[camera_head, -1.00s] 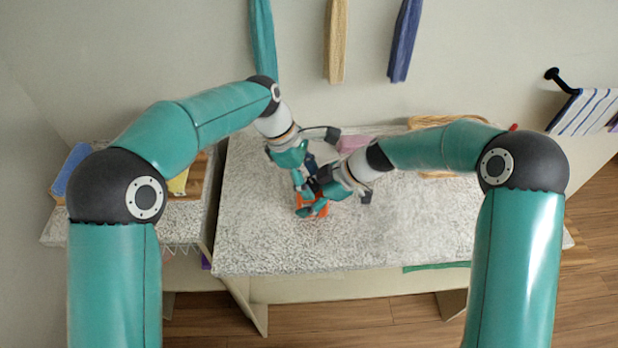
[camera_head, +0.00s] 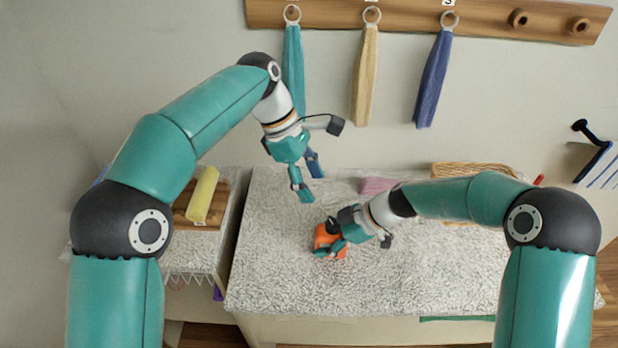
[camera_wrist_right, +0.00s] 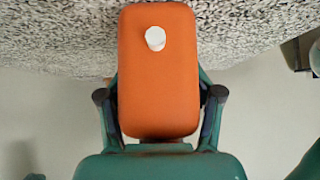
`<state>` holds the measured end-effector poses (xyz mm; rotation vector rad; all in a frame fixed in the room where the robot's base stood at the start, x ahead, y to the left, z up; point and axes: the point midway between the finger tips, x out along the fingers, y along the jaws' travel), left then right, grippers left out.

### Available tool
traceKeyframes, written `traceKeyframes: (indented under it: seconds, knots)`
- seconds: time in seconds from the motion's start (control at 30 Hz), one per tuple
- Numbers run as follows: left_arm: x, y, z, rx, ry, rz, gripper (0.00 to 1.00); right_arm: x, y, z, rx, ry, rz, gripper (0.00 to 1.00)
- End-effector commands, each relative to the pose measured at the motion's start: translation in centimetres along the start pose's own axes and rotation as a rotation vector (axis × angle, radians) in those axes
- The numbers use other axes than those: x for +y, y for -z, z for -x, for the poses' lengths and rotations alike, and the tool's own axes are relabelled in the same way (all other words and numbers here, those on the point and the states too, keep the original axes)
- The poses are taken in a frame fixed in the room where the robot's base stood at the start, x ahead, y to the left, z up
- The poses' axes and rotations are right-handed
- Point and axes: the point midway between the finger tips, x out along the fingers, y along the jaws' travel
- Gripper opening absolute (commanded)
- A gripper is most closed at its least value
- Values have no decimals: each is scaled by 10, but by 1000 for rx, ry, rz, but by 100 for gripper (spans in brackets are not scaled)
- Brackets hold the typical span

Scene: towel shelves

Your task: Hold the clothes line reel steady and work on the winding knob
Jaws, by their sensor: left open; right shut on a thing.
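The clothes line reel (camera_head: 327,238) is an orange box with rounded corners on the speckled table top. In the right wrist view the reel (camera_wrist_right: 160,80) shows its broad face, with the white winding knob (camera_wrist_right: 155,38) near one end. My right gripper (camera_head: 332,247) is shut on the reel, with a finger on each side in the wrist view. My left gripper (camera_head: 312,190) is open and empty, above and to the left of the reel in the head view, apart from it. The knob cannot be made out in the head view.
Teal, yellow and blue towels (camera_head: 432,80) hang from a wooden peg rail (camera_head: 400,18) on the wall behind. A pink cloth (camera_head: 376,186) and a wicker item (camera_head: 470,170) lie at the table's back. The table's (camera_head: 270,270) front left is clear.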

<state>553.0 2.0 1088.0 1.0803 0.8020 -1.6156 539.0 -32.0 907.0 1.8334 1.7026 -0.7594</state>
Motion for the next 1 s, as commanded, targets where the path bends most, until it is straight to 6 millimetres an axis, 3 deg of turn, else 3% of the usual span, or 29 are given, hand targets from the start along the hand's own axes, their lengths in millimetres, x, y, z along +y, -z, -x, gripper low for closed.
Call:
traceKeyframes:
  seconds: [0.4, 0.6, 0.8, 1.0]
  knots:
    - [0, 0, 4, 0, 0, 7, 60, -1, -1, -1, -2, 2, -1, 23]
    - [7, 2, -9, 1, -46, 159, 60, -1, -1, -1, -2, 2, -1, 23]
    - [-6, 1, -10, 2, -101, 297, 60, -1, -2, -1, -2, 2, -1, 23]
    - [-17, -2, -4, 1, -117, 292, 60, -1, -2, -1, -2, 2, -1, 23]
